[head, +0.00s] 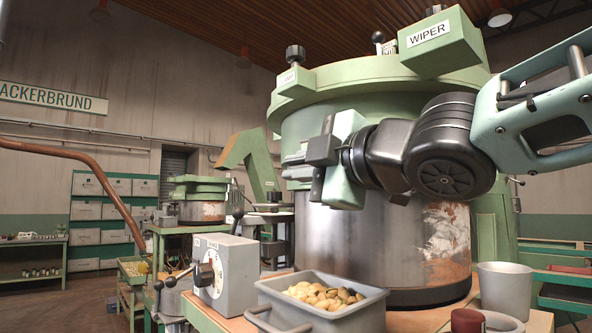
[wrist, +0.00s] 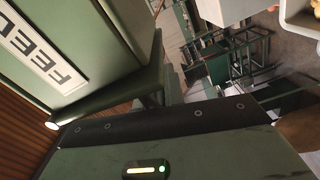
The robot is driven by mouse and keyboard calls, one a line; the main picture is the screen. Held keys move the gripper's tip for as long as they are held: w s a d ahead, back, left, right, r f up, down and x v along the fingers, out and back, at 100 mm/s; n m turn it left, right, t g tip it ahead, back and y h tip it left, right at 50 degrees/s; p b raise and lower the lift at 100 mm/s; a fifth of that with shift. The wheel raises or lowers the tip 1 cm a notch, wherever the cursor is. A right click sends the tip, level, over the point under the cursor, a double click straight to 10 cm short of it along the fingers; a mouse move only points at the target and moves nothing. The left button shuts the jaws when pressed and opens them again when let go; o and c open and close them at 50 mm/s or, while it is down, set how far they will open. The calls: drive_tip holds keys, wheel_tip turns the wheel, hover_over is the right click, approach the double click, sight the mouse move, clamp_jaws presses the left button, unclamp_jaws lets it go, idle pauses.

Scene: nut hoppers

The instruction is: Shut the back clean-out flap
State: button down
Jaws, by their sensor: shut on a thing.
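The large green hopper machine (head: 385,85) has a bare metal drum below, with a green box lettered FEED (head: 292,82) at its upper left. My gripper (head: 305,165) is against the machine's left side, below that box, and is shut on a small part there. The gripper's body hides most of that part, so I cannot tell its shape. I cannot make out the back clean-out flap or how far open it is. In the wrist view the FEED box (wrist: 60,50) is close at upper left, and my gripper's green housing fills the bottom; its fingertips are not visible.
A box labelled WIPER (head: 428,40) sits above my arm. A smaller green machine (head: 200,200) and shelves of drawers (head: 88,210) are farther back left.

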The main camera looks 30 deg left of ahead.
drive_tip(key=shift+w+f+n, duration=0.15)
drive_tip(key=shift+f+n, duration=0.25)
drive_tip(key=shift+f, duration=0.1)
drive_tip(key=c, duration=1.5)
unclamp_jaws()
drive_tip(key=shift+r, duration=0.2)
drive_tip(key=shift+d+r, duration=0.1)
drive_tip(key=shift+d, duration=0.05)
drive_tip(key=shift+d, duration=0.3)
drive_tip(key=b+v, duration=0.1)
drive_tip(key=v, duration=1.5)
drive_tip(key=shift+d, duration=0.3)
